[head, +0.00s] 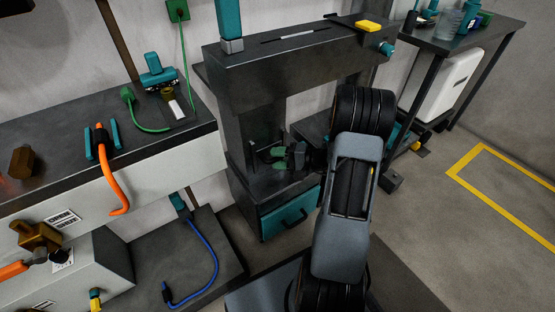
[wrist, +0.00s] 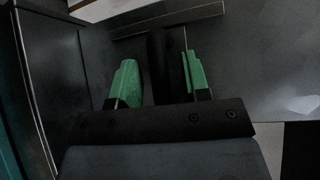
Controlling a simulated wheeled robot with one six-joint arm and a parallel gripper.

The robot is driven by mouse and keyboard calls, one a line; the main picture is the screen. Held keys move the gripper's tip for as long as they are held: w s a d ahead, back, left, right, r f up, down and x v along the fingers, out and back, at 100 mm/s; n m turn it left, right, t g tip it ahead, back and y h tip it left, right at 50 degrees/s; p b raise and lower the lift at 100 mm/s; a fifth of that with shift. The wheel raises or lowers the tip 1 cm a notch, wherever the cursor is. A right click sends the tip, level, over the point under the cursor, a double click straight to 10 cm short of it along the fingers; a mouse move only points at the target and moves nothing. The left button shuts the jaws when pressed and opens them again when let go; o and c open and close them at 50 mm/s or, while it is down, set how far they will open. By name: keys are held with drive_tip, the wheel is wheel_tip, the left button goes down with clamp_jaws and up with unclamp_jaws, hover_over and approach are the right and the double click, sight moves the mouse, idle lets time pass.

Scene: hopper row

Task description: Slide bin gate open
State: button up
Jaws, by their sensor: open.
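My gripper (head: 284,155) has green fingers and reaches into the opening of a dark hopper frame (head: 240,85), just above its base and beside its upright column. In the wrist view my gripper (wrist: 159,60) is open, with its fingers apart. A dark upright bar (wrist: 157,66) stands between the fingers, with a visible space on either side. I cannot tell whether this bar is the gate's handle. A dark panel (wrist: 250,60) lies beyond the fingers at right. The bin gate itself is not clearly distinguishable, and my arm covers part of the frame's right side.
A teal drawer front (head: 290,212) is in the frame's base. A left bench (head: 60,145) carries an orange hooked cable (head: 117,195) and a green cable (head: 150,129). A table (head: 455,35) with bottles stands back right. Yellow-marked floor (head: 500,185) at right is clear.

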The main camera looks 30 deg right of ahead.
drive_tip(key=shift+c, duration=0.3)
clamp_jaws()
idle(0.4)
